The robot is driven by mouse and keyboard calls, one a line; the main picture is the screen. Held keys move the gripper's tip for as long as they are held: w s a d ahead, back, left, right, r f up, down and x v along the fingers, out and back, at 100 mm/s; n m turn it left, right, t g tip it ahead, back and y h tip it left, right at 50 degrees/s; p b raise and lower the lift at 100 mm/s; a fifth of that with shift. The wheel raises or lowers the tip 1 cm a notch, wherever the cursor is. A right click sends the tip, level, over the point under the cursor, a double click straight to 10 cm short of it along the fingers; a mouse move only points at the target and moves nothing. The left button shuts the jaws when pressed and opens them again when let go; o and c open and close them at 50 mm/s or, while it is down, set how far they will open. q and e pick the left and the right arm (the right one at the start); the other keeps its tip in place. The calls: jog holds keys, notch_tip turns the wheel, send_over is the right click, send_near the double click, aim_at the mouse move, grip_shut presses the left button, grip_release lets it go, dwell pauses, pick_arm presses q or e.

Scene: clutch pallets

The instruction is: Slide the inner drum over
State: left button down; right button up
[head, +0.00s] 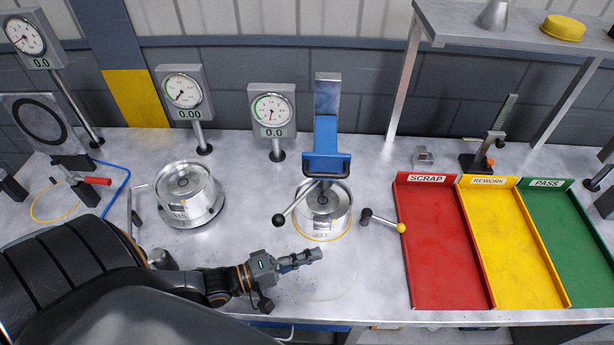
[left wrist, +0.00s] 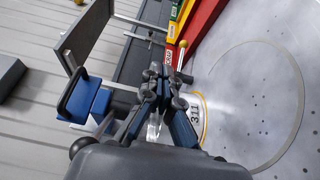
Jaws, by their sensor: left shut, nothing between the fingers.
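Two silver metal drums stand on the bench in the head view. One drum (head: 323,207) sits under the blue press, with a yellow ring at its foot. I cannot tell by name which is the inner one. My left gripper (head: 316,255) is shut and empty, just in front of the drum under the press and apart from it. In the left wrist view the shut fingers (left wrist: 165,78) partly hide a drum marked 311 (left wrist: 196,118). My right gripper is not in view.
Red scrap (head: 440,245), yellow rework (head: 510,240) and green pass (head: 568,230) trays lie to the right. Dial gauges (head: 271,110) stand behind. The bench front with a faint circle (head: 345,290) is clear.

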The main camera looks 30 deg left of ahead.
aim_at(309, 204)
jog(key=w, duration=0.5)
pick_arm(q)
jog(key=w+a+b, duration=0.2)
jog(key=w+a, duration=0.1)
jog(key=w, duration=0.2)
jog(key=w+a+b, duration=0.3)
jog(key=w+a, duration=0.1)
jog(key=w, duration=0.1)
jog(key=w+a+b, duration=0.2)
jog(key=w+a, duration=0.1)
jog(key=w, duration=0.2)
jog(key=shift+w+a+f+b, duration=0.1)
jog(key=shift+a+f+b, duration=0.2)
jog(key=shift+f+b, duration=0.1)
jog(key=w+a+b, duration=0.6)
jog(key=w+b, duration=0.3)
jog(key=f+b, duration=0.4)
jog(key=b, duration=0.1)
jog(key=shift+s+a+f, duration=0.15)
jog(key=shift+a+f, duration=0.05)
jog(key=shift+f, duration=0.15)
jog(key=shift+s+d+r, duration=0.15)
jog(key=shift+s, duration=0.05)
jog(key=shift+s+d, duration=0.15)
jog(key=shift+s, duration=0.05)
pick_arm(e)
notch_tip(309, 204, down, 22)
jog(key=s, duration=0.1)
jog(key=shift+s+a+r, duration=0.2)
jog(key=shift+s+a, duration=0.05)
